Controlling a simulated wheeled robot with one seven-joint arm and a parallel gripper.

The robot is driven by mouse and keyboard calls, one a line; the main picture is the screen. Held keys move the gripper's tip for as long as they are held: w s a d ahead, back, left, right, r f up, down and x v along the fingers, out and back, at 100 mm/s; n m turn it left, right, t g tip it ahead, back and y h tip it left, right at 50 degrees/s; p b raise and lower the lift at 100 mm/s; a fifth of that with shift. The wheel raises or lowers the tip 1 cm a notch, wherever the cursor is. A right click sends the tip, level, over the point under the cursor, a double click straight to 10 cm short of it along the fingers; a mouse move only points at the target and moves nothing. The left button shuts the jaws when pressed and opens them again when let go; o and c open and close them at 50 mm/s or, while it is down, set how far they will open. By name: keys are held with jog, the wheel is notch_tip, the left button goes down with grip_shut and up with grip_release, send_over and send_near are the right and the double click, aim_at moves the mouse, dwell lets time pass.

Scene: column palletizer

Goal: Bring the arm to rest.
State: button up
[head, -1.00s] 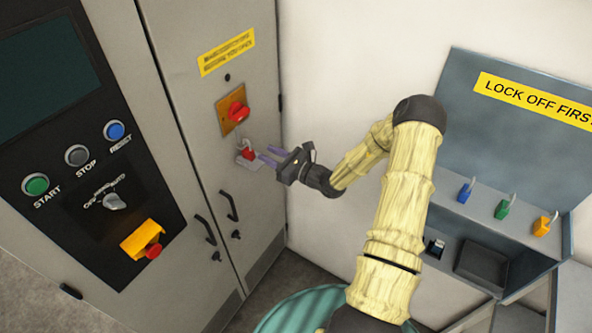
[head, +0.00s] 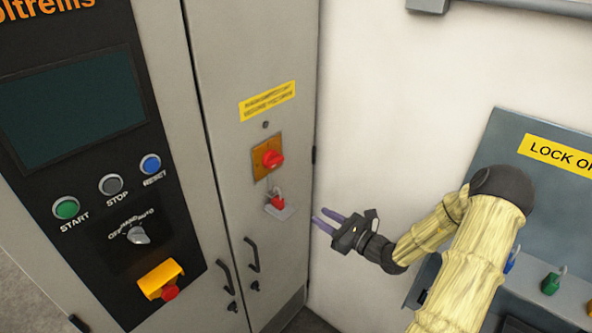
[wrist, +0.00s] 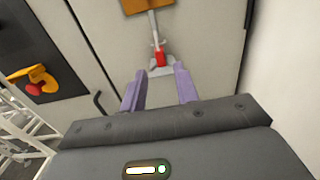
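My gripper (head: 327,223) is in front of the grey cabinet, to the right of the red padlock and apart from it. In the wrist view my gripper (wrist: 161,92) has its two purple fingers spread with nothing between them. The red padlock (head: 278,202) hangs below the red rotary switch (head: 272,159) on its orange plate, by a small grey tag. The padlock also shows in the wrist view (wrist: 160,58), beyond the fingertips. My yellow-sleeved arm is bent and reaches in from the lower right.
The control panel (head: 70,110) with buttons, a selector and a red emergency stop (head: 170,292) is at the left. Cabinet door handles (head: 252,255) stick out below the padlock. A grey lock station (head: 510,150) with a green padlock (head: 551,283) is at the right. The white wall between is bare.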

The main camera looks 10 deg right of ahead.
jog(key=shift+a, duration=0.1)
jog(key=s+a+f+n+g, duration=0.1)
jog(key=s+a+n+g, duration=1.2)
jog(key=n+g, duration=0.1)
jog(key=s+d+n+g+h, duration=0.2)
jog(key=s+n+h, duration=0.4)
jog(key=s+n, duration=0.15)
notch_tip(320, 180, up, 6)
jog(key=w+d+n+t+h, duration=0.1)
jog(key=d+n+t+h, duration=0.1)
jog(key=n, duration=0.5)
jog(key=shift+w+d+t+h, duration=0.25)
jog(key=shift+d+t+h, duration=0.15)
jog(key=shift+t+h, duration=0.6)
jog(key=shift+r, duration=0.1)
